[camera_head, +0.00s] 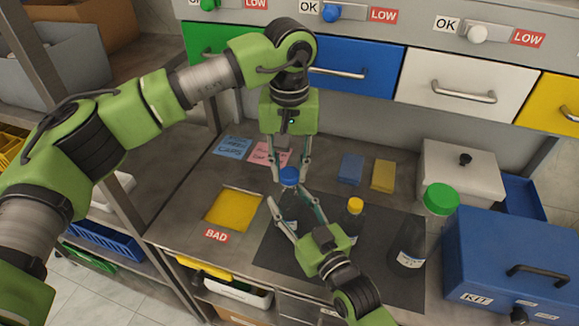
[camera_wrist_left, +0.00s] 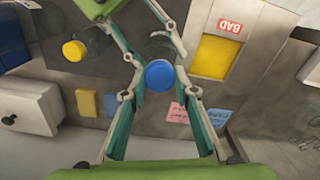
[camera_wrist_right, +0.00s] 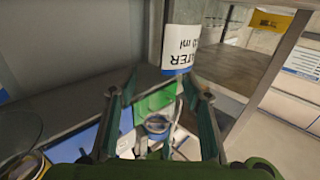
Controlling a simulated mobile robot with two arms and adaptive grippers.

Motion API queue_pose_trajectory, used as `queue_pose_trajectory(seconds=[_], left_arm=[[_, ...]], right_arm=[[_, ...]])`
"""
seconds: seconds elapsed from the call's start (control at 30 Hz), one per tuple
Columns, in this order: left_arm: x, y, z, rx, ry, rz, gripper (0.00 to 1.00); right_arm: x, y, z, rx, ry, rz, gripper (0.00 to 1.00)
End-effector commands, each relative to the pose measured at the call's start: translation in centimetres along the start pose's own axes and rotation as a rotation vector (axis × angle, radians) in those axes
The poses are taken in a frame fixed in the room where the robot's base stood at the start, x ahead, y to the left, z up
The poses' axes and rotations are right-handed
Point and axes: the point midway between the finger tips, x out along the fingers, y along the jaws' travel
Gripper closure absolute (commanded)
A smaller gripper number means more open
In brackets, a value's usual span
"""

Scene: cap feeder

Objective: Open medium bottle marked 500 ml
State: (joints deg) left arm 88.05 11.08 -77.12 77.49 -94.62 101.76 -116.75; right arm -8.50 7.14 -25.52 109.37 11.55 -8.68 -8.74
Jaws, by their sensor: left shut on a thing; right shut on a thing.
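A bottle (camera_head: 290,213) with dark contents stands upright between my grippers above the dark mat. My left gripper (camera_head: 289,172) comes from above and is shut on its blue cap (camera_head: 289,177); the cap also shows between the fingers in the left wrist view (camera_wrist_left: 159,75). My right gripper (camera_head: 292,205) comes from the front and is shut around the bottle's body. In the right wrist view the bottle's white label (camera_wrist_right: 183,48) shows upside down, its text partly cut off, ending in "ml". I cannot tell whether the cap has come free of the neck.
A yellow-capped bottle (camera_head: 354,220) stands close on the right, with a larger green-capped bottle (camera_head: 410,243) beyond it. A yellow tray (camera_head: 233,210) marked BAD lies left. A blue KIT box (camera_head: 515,255) and white box (camera_head: 460,172) fill the right side. Drawers line the back.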

Motion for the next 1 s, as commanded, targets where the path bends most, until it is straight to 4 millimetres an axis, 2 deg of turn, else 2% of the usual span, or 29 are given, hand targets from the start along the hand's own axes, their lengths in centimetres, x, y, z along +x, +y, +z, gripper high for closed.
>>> queue_pose_trajectory(seconds=[1.0], left_arm=[[-0.12, -0.02, 0.09, -2.04, 0.001, -0.002, 0.99]], right_arm=[[-0.03, 0.06, 0.22, 0.001, -0.005, 0.001, 1.0]])
